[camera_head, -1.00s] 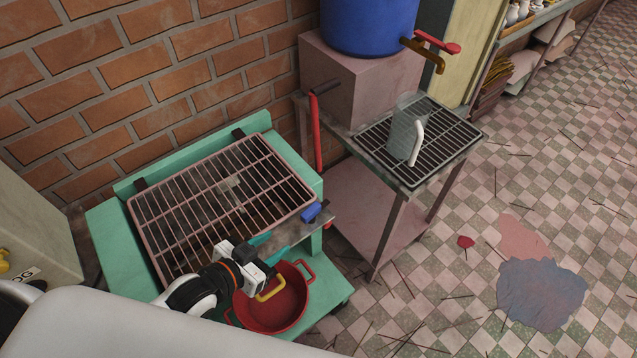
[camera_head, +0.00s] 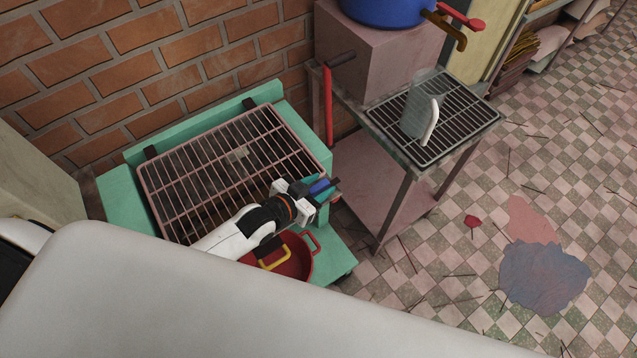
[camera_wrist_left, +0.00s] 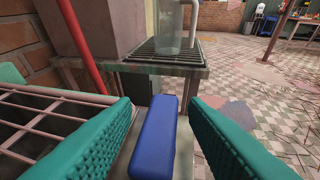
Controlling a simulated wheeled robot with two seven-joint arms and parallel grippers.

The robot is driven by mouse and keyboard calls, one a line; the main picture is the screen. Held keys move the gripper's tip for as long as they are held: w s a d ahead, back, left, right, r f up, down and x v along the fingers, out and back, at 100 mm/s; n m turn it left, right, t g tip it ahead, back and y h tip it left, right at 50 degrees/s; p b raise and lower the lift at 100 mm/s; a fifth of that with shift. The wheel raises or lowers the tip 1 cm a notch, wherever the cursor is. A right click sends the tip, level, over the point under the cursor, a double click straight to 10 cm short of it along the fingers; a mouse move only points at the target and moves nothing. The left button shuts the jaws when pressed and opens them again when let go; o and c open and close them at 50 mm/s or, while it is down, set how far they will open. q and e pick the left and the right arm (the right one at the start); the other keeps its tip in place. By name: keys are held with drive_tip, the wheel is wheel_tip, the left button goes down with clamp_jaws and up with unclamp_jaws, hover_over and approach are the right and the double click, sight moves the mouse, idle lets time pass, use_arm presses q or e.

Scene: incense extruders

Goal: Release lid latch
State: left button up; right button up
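A blue latch handle (camera_head: 319,185) sits at the right end of the barred lid (camera_head: 230,170), which lies flat on the teal stand (camera_head: 115,200). My left gripper (camera_head: 325,190) is at the handle. In the left wrist view the blue handle (camera_wrist_left: 155,138) lies between the two teal fingers, with a visible gap on each side, so the gripper (camera_wrist_left: 160,130) is open around it. The handle's base is hidden low in that view. My right gripper is not in view.
A red pot (camera_head: 290,262) with a yellow handle is below my left arm. A metal side table (camera_head: 400,165) holds a clear pitcher (camera_head: 420,105) on a rack, beside a pink block (camera_head: 375,55) with a blue tank. A red lever (camera_head: 328,105) stands between the tables.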

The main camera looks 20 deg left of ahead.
use_arm(q)
drive_tip(key=shift+w, duration=0.2)
drive_tip(key=shift+c, duration=0.8)
clamp_jaws()
drive_tip(key=shift+m+h, duration=0.4)
drive_tip(key=shift+m+g+h+b, duration=0.5)
drive_tip(key=shift+m+g+h, duration=0.1)
drive_tip(key=shift+m+h, duration=0.2)
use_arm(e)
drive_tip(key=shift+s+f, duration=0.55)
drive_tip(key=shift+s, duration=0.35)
use_arm(q)
drive_tip(key=shift+o, duration=0.8)
unclamp_jaws()
